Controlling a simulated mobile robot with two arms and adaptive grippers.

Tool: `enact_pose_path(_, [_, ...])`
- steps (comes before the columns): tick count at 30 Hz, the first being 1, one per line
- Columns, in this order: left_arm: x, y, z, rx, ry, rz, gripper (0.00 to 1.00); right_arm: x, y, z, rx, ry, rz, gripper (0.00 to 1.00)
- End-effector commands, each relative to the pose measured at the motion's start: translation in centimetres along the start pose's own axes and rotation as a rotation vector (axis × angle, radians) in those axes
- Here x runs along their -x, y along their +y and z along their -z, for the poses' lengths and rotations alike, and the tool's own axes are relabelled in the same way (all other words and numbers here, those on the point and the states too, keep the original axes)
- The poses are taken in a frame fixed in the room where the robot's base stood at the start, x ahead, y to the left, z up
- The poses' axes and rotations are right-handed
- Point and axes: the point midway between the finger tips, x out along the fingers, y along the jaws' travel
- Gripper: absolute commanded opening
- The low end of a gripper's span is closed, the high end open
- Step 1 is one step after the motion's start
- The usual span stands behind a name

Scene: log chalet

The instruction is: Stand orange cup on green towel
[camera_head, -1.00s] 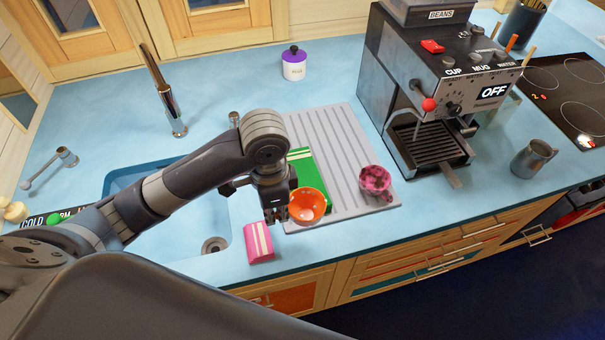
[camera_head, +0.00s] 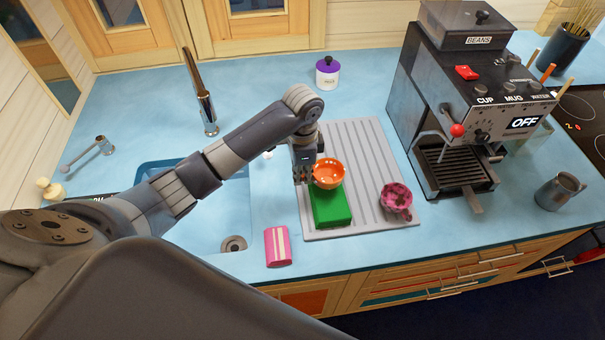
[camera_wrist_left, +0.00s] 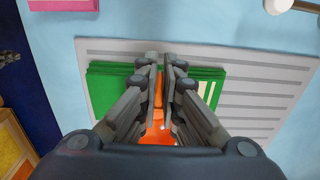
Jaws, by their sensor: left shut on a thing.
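The orange cup (camera_head: 328,174) is upright, its open mouth facing up, at the far end of the folded green towel (camera_head: 331,208). My left gripper (camera_head: 304,174) is shut on the cup's left side. In the left wrist view the fingers (camera_wrist_left: 166,72) close on the cup (camera_wrist_left: 158,130), with the towel (camera_wrist_left: 108,92) below and on both sides. The cup hides part of the towel, and I cannot tell whether it touches the towel or hangs just above. My right gripper is not in view.
The towel lies on a grey ribbed drainboard (camera_head: 360,150). A pink patterned cup (camera_head: 396,196) stands on its right part. A pink striped packet (camera_head: 277,247) lies at the front left, beside the sink (camera_head: 205,225). A coffee machine (camera_head: 455,120) stands at the right.

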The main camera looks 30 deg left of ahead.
Motion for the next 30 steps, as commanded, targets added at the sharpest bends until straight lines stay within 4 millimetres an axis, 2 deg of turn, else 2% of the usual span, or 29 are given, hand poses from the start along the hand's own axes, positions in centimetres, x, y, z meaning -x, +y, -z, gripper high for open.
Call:
enact_pose_path(1, [-0.2,0.0,0.0,0.001,0.001,-0.002,0.00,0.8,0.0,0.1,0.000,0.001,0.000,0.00])
enact_pose_path(3, [-1.0,0.0,0.1,0.001,0.002,0.000,0.00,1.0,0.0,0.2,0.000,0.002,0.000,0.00])
enact_pose_path(15, [-1.8,0.0,0.1,0.001,0.003,0.002,0.00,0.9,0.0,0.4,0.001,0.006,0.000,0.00])
enact_pose_path(18, [-1.8,0.0,0.1,0.000,0.002,0.002,0.26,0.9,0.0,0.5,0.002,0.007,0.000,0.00])
enact_pose_path(30, [-1.4,-0.1,0.1,0.000,0.003,0.002,0.26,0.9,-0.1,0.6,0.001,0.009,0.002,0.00])
